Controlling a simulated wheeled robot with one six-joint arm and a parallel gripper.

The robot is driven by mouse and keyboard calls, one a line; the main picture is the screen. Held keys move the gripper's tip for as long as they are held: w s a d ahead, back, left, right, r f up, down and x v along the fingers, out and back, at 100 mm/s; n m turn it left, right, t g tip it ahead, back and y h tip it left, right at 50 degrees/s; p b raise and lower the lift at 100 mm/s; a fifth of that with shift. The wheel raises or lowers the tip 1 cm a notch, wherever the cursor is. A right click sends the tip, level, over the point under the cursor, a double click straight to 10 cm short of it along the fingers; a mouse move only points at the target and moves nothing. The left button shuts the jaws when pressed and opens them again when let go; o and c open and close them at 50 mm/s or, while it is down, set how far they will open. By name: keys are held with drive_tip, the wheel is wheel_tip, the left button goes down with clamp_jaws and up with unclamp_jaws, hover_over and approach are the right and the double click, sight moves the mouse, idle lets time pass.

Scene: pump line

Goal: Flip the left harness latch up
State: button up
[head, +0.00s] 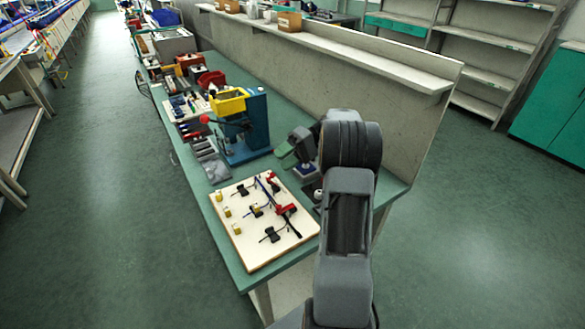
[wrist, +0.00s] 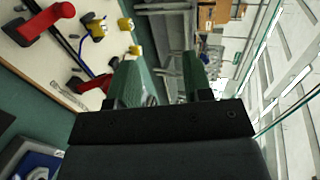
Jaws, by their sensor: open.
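A cream harness board (head: 245,252) lies on the green bench in the head view, with two red latches on it. One red latch (head: 273,182) is near the board's far edge, slightly left of the other latch (head: 287,209), which is nearer to me. Both are also in the wrist view, at the left (wrist: 45,22) and lower (wrist: 95,82). Whether each lever is flat or raised is too small to tell. My gripper (head: 290,148) is open and empty, beyond the board and apart from the latches. Its two green fingers (wrist: 160,68) show in the wrist view.
Yellow connectors (head: 227,211) and dark cable clips (head: 271,235) sit on the board. A grey wall (head: 330,85) with a shelf runs along the bench's right side. The left floor aisle is clear.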

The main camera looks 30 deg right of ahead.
drive_tip(key=s+a+r, duration=0.2)
drive_tip(key=s+r, duration=0.1)
drive_tip(key=s, duration=0.4)
drive_tip(key=shift+s+a+r+b, duration=0.15)
drive_tip(key=shift+s+a+b, duration=0.1)
drive_tip(key=shift+b, duration=0.1)
